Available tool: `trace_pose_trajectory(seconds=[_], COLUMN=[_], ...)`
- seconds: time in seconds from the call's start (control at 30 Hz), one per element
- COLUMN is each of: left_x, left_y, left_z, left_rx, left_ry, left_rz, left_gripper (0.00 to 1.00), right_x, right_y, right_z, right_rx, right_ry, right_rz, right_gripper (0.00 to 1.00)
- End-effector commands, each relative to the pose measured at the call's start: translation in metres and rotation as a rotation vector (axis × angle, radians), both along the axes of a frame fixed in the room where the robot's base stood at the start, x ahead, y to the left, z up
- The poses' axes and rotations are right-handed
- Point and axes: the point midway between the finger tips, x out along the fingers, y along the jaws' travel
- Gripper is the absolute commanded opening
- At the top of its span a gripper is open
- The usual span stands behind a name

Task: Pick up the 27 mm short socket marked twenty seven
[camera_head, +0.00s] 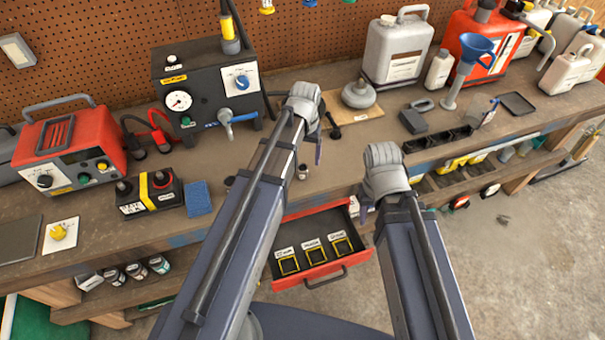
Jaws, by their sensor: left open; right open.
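A small metallic cylinder (303,172), possibly a short socket, stands on the workbench just below my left gripper (317,135). Any size marking on it is too small to read. My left gripper is open over the bench, its fingers partly hidden by its own wrist; it appears empty. My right gripper (369,194) is open near the bench's front edge, to the right of the cylinder, and appears empty. An open red drawer (352,268) below the bench holds three yellow-edged, labelled compartments; the label text is not legible.
A black tester box with a gauge (205,85) stands behind on the left, and a red charger (68,150) further left. A battery (150,194) and blue sponge (198,198) lie left. Jugs, including a white jug (396,50), and a blue funnel (478,47) stand right.

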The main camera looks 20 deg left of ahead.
Motion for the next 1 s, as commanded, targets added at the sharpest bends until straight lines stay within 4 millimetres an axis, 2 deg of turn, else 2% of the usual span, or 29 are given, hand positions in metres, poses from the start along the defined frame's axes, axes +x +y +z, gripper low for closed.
trace_pose_trajectory(seconds=[0.17,0.5,0.83,1.0], left_x=[-0.002,-0.005,-0.005,-0.005], left_y=[0.001,0.006,0.006,0.006], left_z=[-0.01,-0.049,-0.051,-0.051], left_rx=[0.0,0.0,0.0,0.0], left_ry=[0.0,0.0,0.0,0.0], left_rz=[0.0,0.0,0.0,0.0], left_gripper=[0.8,0.8,0.8,0.61], right_x=[0.0,0.0,0.0,0.0], right_y=[0.0,0.0,0.0,0.0], right_z=[-0.01,-0.049,-0.051,-0.051], right_rx=[0.0,0.0,0.0,0.0], right_ry=[0.0,0.0,0.0,0.0], right_rz=[0.0,0.0,0.0,0.0], right_gripper=[0.5,0.5,0.5,0.5])
